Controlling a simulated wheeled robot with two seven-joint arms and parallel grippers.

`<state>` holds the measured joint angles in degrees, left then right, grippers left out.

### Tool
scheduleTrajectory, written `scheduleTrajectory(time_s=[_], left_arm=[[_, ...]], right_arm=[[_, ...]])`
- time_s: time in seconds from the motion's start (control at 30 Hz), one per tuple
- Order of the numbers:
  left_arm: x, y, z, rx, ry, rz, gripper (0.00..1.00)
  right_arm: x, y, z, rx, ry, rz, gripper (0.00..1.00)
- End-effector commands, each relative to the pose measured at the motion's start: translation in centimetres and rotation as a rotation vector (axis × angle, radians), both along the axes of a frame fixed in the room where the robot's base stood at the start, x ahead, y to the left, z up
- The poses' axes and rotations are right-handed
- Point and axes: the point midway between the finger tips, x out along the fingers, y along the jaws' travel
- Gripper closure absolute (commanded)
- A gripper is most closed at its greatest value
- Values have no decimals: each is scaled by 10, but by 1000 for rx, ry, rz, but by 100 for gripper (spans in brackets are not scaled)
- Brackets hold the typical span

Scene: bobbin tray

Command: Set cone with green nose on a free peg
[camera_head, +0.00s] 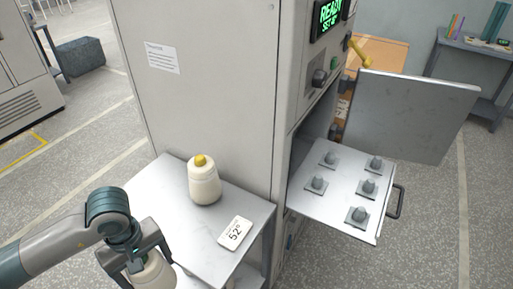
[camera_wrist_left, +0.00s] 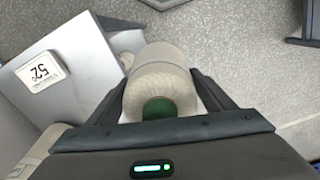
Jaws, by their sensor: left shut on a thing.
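My left gripper (camera_head: 138,256) is at the lower left in the head view, shut on a cream cone (camera_head: 156,274). In the left wrist view the cone (camera_wrist_left: 160,80) sits between the fingers, and its green nose (camera_wrist_left: 159,109) faces the camera. The cone is over or beside the front edge of the small table; I cannot tell its height. The pulled-out tray (camera_head: 335,205) at the right carries several grey pegs, such as the front one (camera_head: 358,214). All the pegs in sight are bare. My right gripper is not in view.
A cream cone with a yellow nose (camera_head: 204,182) stands on the small metal table (camera_head: 172,182), near a white card reading 52 (camera_head: 235,233).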

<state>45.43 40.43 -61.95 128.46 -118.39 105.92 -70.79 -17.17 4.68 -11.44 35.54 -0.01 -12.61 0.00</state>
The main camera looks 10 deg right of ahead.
Motion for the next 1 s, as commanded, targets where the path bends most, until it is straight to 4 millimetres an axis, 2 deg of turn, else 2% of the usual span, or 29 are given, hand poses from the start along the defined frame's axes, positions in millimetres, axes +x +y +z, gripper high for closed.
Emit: scheduleTrajectory(time_s=[0.03,0.2,0.4,0.6,1.0], left_arm=[[-3,3,-10,0,2,-69,57],[-11,11,-33,2,0,-320,57],[-17,18,-50,4,-3,-518,57],[-19,20,-55,6,-4,-587,57],[-18,20,-55,6,-4,-588,57]], right_arm=[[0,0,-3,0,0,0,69],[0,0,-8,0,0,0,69],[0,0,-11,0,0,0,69],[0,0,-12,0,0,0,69],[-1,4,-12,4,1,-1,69]])
